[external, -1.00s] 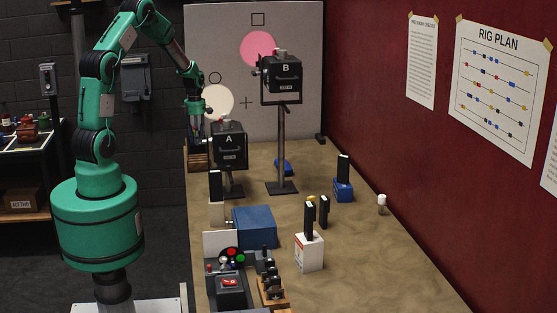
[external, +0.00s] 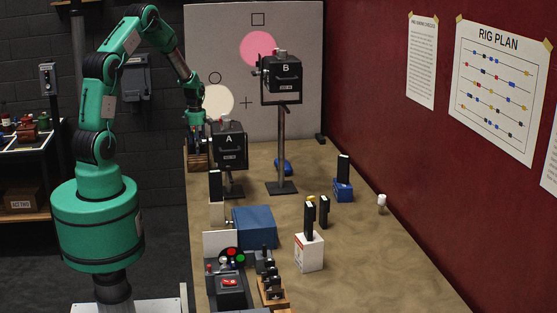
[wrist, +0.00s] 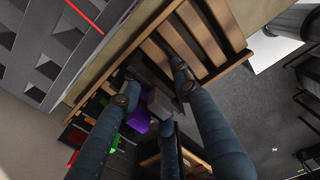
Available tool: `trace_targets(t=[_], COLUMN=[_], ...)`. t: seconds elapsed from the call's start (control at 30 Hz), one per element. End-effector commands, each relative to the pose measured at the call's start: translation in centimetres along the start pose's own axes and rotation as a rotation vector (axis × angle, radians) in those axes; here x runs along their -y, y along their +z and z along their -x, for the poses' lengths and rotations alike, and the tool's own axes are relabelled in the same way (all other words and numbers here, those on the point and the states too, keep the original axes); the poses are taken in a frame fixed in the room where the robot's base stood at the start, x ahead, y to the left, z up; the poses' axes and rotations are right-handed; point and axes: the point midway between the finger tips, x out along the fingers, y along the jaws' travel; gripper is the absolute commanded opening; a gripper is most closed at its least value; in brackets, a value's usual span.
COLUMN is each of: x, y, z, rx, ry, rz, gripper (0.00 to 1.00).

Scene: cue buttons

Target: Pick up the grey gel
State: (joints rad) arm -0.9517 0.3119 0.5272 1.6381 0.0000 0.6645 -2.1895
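A small grey piece (wrist: 160,102), probably the grey gel, lies between the fingertips, next to a purple gel (wrist: 140,117). I cannot tell whether any finger touches it. Green and red pieces (wrist: 76,135) show lower left. The fingers hide part of the rack's contents.
Lamp A (external: 229,148) stands close to the right of my gripper, and lamp B (external: 281,78) rises on a tall stand beyond. A blue box (external: 254,228), a white box (external: 309,255) and a button panel (external: 230,283) are nearer.

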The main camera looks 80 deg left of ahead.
Motion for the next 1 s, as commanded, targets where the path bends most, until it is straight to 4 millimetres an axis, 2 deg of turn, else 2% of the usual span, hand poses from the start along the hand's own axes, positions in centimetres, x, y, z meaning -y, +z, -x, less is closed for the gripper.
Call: trace_targets(t=[0.13,0.27,0.3,0.77,1.0], x=[0.0,0.0,0.0,0.0,-0.1], y=[0.0,0.0,0.0,0.0,0.1], z=[0.0,0.0,0.0,0.2,1.9], rx=[0.0,0.0,0.0,0.0,0.002], ry=[0.0,0.0,0.0,0.0,0.003], rz=[0.0,0.0,0.0,0.0,0.0], gripper=[0.29,0.03,0.0,0.0,0.0])
